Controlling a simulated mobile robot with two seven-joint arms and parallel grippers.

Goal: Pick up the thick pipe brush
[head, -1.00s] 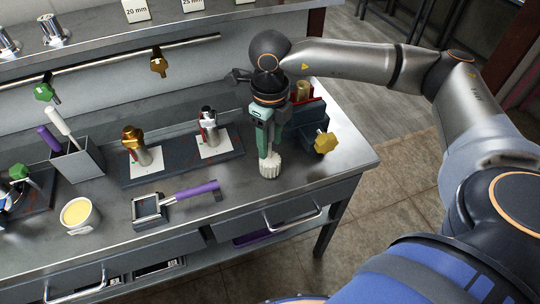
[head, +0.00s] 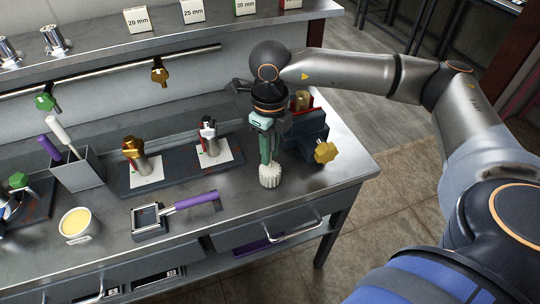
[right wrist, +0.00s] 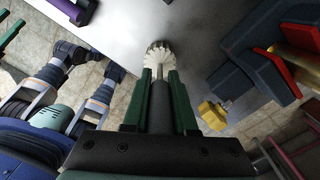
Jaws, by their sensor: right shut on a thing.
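The pipe brush, with pale bristles (head: 270,175) and a dark stem, hangs bristles down in my right gripper (head: 265,150). Its green fingers are shut on the stem. In the right wrist view the dark stem lies between the two green fingers (right wrist: 159,100), and the round white bristle head (right wrist: 160,54) points away from the palm. The brush is over the right part of the steel bench; whether the bristles touch the bench I cannot tell. Green pieces at the left edge of the right wrist view look like part of my left gripper (right wrist: 10,30).
A grey holder (head: 79,174) with purple and white handles stands at left. A purple-handled tool (head: 197,200) and yellow-filled tub (head: 76,223) lie in front. Metal fittings stand on a dark tray (head: 180,172). A blue-grey block (head: 309,130) and yellow knob (head: 325,152) sit close right.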

